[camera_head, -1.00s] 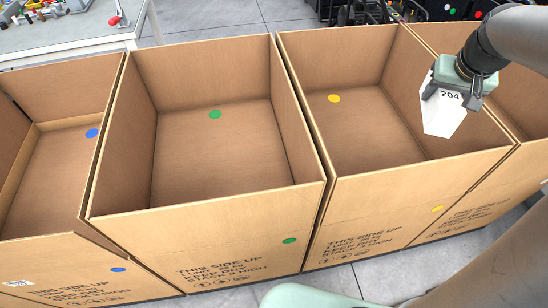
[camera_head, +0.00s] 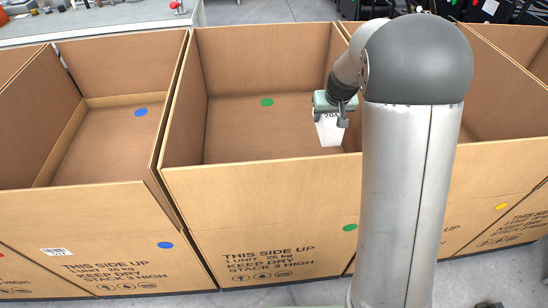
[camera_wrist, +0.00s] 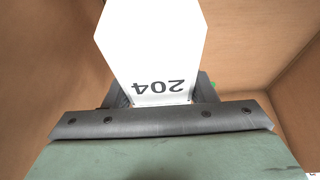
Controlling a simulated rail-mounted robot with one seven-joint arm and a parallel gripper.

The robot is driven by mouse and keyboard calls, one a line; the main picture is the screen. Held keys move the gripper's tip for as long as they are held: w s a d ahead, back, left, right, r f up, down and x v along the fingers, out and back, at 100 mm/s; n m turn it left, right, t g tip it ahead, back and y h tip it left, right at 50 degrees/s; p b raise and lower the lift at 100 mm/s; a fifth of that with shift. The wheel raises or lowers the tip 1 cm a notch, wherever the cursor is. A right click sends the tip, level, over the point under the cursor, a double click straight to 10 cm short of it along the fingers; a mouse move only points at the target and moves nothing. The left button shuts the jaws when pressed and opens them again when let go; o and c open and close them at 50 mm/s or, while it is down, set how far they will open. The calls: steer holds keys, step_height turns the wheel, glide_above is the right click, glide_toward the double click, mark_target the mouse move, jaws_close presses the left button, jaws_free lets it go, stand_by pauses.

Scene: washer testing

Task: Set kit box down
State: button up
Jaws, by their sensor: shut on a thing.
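The kit box (camera_head: 329,130) is white and marked 204. It hangs from my gripper (camera_head: 335,110), which is shut on it, over the right part of the open cardboard box with the green dot (camera_head: 266,102). In the wrist view the white kit box (camera_wrist: 152,40) fills the top middle, held between the fingers of my gripper (camera_wrist: 160,92), with cardboard walls around it. The bottom of the kit box appears above or near the cardboard floor; I cannot tell whether it touches.
A cardboard box with a blue dot (camera_head: 141,112) stands to the left. A box with a yellow dot (camera_head: 501,206) stands to the right, partly hidden by my arm. The green-dot box's left floor is clear. A workbench (camera_head: 100,22) is at the back left.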

mark_target(326, 131)
steer(key=shift+w+a+f+b, duration=0.2)
steer(key=shift+f+b, duration=0.35)
steer(key=shift+f, duration=1.8)
steer(key=shift+w+a+f+b, duration=0.15)
steer(key=shift+f+b, duration=0.45)
steer(key=shift+f, duration=1.8)
steer(key=shift+w+a+f+b, duration=0.2)
steer(key=shift+f+b, duration=0.35)
steer(key=shift+f, duration=1.8)
steer(key=shift+f, duration=0.15)
steer(key=o, duration=1.2)
steer(key=shift+c, duration=0.2)
steer(key=shift+r, duration=0.3)
steer(key=p+v, duration=0.2)
steer(key=v, duration=0.9)
steer(key=shift+s+r+p, duration=0.25)
steer(key=shift+r+p, duration=0.05)
steer(key=shift+p, duration=0.05)
